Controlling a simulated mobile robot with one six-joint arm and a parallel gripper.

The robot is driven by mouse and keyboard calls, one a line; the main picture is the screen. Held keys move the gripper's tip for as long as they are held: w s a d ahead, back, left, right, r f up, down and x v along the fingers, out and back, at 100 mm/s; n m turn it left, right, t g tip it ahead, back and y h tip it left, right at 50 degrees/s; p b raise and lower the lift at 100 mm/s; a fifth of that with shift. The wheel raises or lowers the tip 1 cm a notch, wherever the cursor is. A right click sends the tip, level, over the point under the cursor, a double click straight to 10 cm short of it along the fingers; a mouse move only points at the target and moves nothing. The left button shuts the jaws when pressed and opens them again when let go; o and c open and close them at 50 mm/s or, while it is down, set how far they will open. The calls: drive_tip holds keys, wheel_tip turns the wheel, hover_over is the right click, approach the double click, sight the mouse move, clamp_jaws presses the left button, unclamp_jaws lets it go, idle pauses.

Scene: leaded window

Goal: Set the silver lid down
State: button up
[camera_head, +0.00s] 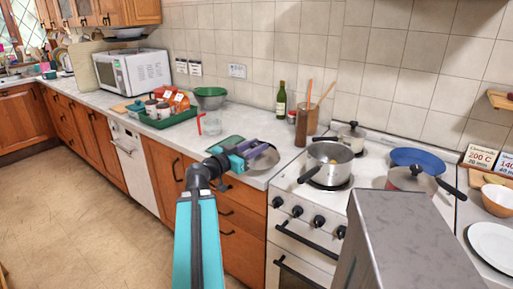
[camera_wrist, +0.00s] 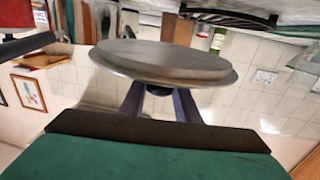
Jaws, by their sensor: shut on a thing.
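The silver lid (camera_head: 265,160) is a round metal disc. My gripper (camera_head: 244,155) is shut on it, over the front part of the counter just left of the stove. In the wrist view the lid (camera_wrist: 165,62) is seen nearly edge-on beyond my purple fingers (camera_wrist: 160,102), which close around its dark knob. In the head view the gripper partly hides the lid's left side. I cannot tell whether the lid touches the counter.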

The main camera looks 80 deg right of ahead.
drive_tip(key=d+p, duration=0.1)
drive_tip(key=d, duration=0.4)
drive_tip(key=w+d+f+p, duration=0.1)
drive_tip(key=d, duration=0.4)
drive_tip(key=w+d+p, duration=0.1)
drive_tip(key=d, duration=0.4)
drive_tip(key=shift+d+f, duration=0.2)
drive_tip(key=shift+d, duration=0.15)
drive_tip(key=shift+f+p, duration=0.1)
drive_tip(key=shift+p, duration=0.2)
drive_tip(key=shift+f+p, duration=0.5)
drive_tip(key=shift+f, duration=1.2)
drive_tip(key=shift+f, duration=0.1)
drive_tip(key=o, duration=1.2)
drive_tip(key=shift+c, duration=0.2)
drive_tip(key=shift+r, duration=0.2)
